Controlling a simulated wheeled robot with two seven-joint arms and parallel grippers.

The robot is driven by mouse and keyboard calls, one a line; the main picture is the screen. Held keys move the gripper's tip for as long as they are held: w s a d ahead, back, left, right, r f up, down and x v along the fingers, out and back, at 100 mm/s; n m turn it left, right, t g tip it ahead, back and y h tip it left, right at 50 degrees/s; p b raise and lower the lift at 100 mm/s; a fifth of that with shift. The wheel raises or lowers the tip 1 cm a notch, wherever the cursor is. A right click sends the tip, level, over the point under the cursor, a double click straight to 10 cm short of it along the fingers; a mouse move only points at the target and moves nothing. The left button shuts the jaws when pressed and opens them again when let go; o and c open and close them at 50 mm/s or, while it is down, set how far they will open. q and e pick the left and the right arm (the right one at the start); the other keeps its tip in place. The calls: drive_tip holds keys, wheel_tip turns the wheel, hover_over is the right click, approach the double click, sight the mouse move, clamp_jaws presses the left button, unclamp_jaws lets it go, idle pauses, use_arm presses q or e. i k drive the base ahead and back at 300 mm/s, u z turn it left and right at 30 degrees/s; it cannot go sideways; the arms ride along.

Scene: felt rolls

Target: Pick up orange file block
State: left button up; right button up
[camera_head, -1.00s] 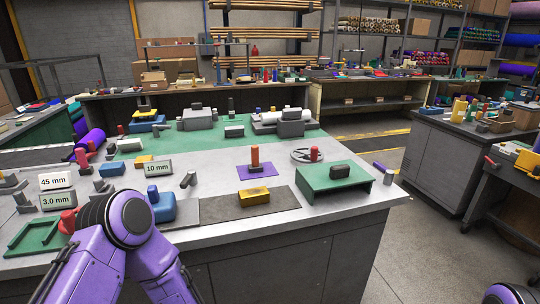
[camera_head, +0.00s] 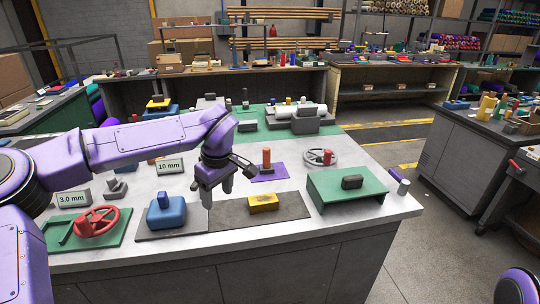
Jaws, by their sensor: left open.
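The orange file block (camera_head: 263,203) is a small yellow-orange block lying on a dark grey mat (camera_head: 290,207) near the front of the light grey bench. My left gripper (camera_head: 217,193) hangs over the bench to the left of the block, fingers pointing down. Its jaws are open with nothing visible between them. It is apart from the block, which is in plain view. My right gripper is not in view.
A blue block with a knob (camera_head: 166,214) stands left of my gripper. An orange cylinder (camera_head: 266,158) stands on a purple sheet behind the block. A green stand (camera_head: 335,191) with a dark piece is to the right. A red handwheel (camera_head: 95,221) lies at left.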

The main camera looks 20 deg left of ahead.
sight(267, 168)
drive_tip(key=i, duration=1.2)
